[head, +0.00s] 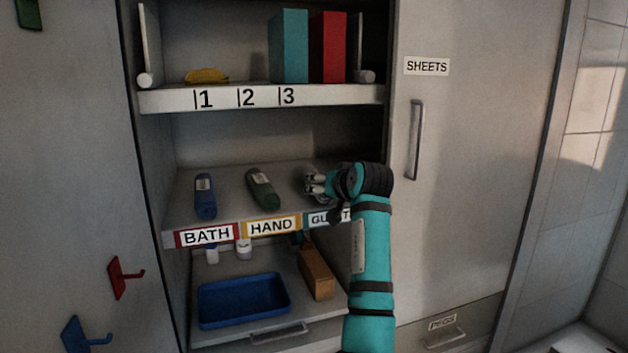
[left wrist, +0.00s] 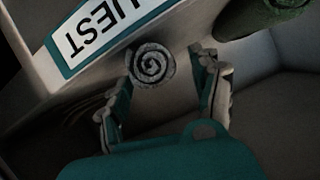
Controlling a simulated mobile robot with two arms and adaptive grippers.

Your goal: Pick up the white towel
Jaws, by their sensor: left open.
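The white towel (left wrist: 152,64) is a pale roll with a spiral end, near the GUEST label in the left wrist view. My left gripper (left wrist: 165,100) is open, with one finger to each side of the roll's near end. I cannot tell whether the fingers touch it. In the head view my left gripper (head: 316,183) is at the right of the middle shelf, over the GUEST section. There the towel is hard to tell from the grey fingers. My right gripper is not in view.
A dark green roll (head: 263,188) and a blue roll (head: 205,196) lie left of my gripper on the middle shelf (head: 228,178). The upper shelf (head: 345,95) is above. Below are a blue tray (head: 243,299) and a brown box (head: 316,272).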

